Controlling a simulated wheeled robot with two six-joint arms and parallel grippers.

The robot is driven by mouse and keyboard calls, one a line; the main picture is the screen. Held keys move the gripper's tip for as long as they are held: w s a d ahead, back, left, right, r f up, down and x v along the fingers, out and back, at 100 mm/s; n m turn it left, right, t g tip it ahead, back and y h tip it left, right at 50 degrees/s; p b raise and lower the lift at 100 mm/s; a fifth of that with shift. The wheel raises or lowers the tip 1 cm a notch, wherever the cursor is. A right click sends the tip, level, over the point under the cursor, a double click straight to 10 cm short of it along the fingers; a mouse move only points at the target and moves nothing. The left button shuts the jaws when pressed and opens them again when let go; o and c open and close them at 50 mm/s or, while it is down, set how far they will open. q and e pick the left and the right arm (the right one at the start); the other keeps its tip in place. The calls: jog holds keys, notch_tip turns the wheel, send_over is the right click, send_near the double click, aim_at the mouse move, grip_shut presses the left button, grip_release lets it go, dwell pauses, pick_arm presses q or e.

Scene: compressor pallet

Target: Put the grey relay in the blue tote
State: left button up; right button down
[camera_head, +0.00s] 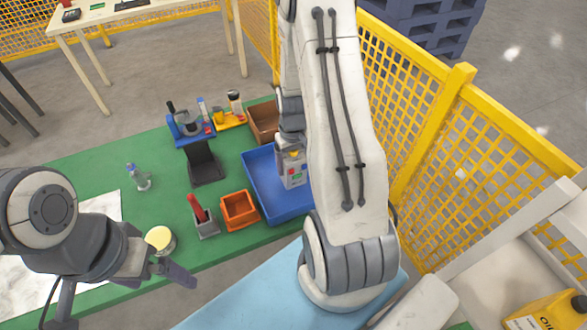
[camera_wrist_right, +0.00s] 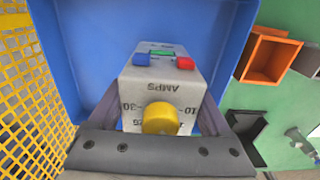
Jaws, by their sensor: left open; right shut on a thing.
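The grey relay (camera_head: 293,172) is a boxy unit with a yellow knob and "AMPS" lettering. Blue, green and red parts on it show in the right wrist view (camera_wrist_right: 163,78). My right gripper (camera_head: 290,143) is shut on the relay, its fingers on either side. The blue tote (camera_head: 262,178) is below and around the relay in the head view; its blue floor and walls (camera_wrist_right: 100,35) fill much of the wrist view. I cannot tell whether the relay touches the tote floor. My left gripper (camera_head: 165,268) is open and empty near the table's front edge.
The green table (camera_head: 90,163) holds an orange bin (camera_head: 239,210), a grey holder with a red-handled item (camera_head: 204,220), a black stand (camera_head: 205,165), a brown bin (camera_head: 264,122), a small bottle (camera_head: 138,178) and a yellow-topped jar (camera_head: 160,240). Yellow fencing (camera_head: 450,130) stands at right.

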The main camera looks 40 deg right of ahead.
notch_tip(320, 180, down, 3)
jog(key=shift+f, duration=0.1)
jog(key=shift+f, duration=0.1)
grip_release()
jog(key=shift+r+p, duration=0.25)
jog(key=shift+p, duration=0.05)
jog(key=shift+r, duration=0.25)
notch_tip(320, 180, up, 11)
jog(key=shift+r+b, duration=0.15)
jog(key=shift+b, duration=0.7)
